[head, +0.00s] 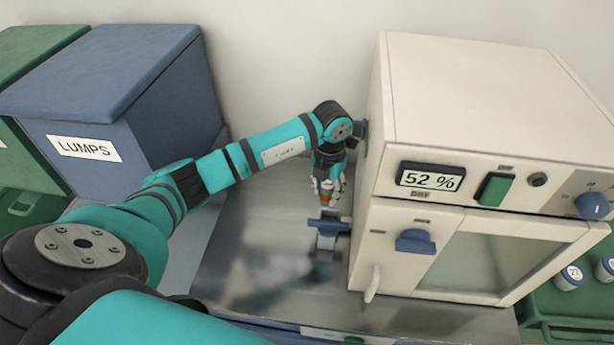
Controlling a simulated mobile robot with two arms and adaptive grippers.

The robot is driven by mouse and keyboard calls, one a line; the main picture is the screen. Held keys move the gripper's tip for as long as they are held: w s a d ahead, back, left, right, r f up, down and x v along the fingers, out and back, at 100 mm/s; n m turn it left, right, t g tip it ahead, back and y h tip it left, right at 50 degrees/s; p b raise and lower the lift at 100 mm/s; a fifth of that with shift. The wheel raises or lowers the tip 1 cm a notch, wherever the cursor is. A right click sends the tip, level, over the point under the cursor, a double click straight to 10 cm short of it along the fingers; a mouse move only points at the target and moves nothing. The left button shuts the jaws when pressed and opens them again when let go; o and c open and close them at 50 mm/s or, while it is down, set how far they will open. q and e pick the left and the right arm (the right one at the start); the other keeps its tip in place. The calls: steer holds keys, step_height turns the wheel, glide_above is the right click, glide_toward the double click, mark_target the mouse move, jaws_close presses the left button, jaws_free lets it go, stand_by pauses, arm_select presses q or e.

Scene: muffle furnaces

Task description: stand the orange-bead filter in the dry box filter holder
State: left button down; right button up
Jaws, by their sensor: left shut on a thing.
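The dry box (475,115) is a cream cabinet on the right, with a display reading 52 %, a green switch and a shut windowed door. The filter holder, a small blue bracket (328,223), is low beside its left wall. My left gripper (328,190) points down just above the bracket, shut on a small orange piece (326,185) that looks like the orange-bead filter. The fingers hide most of the filter, and I cannot tell whether it touches the holder. My right gripper is not in view.
A blue bin marked LUMPS (85,148) stands at the left, with green bins beside it. The metal bench top (265,265) is clear in front of the holder. Small lidded jars (570,277) sit in a green tray at the far right.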

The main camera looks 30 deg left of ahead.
arm_select(q)
steer(key=shift+w+d+r, duration=0.15)
steer(key=shift+d, duration=0.3)
steer(key=shift+d+f, duration=0.1)
steer(key=shift+f, duration=0.35)
steer(key=shift+w+d+f+b, duration=0.15)
steer(key=shift+f+b, duration=0.45)
steer(key=shift+b, duration=0.1)
steer(key=shift+f+b, duration=0.5)
steer(key=shift+f, duration=0.25)
steer(key=shift+f+b, duration=1.2)
steer(key=shift+f, duration=0.45)
steer(key=shift+f+b, duration=0.55)
steer(key=shift+f, duration=0.15)
steer(key=shift+f+b, duration=0.45)
steer(key=shift+f, duration=0.15)
steer(key=shift+s, duration=0.2)
